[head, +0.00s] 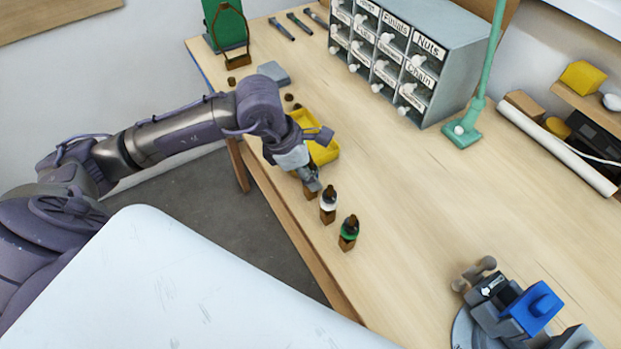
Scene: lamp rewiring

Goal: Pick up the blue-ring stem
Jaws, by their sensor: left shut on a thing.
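My left gripper (311,180) reaches down at the front edge of the workbench, left of two stems in a row. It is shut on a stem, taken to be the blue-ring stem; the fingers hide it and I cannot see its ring. A small brown wooden block (310,194) shows just below the fingers. I cannot tell whether the stem is clear of this block. A white-ring stem (328,202) and a green-ring stem (349,229) stand upright in similar brown blocks to the right. My right gripper is not in view.
A yellow tray (325,152) lies just behind my left gripper. A grey labelled drawer cabinet (455,62) and a green lamp stand (462,132) stand at the back. A blue-and-grey vise-like device (535,308) sits at front right. The middle of the workbench (420,200) is clear.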

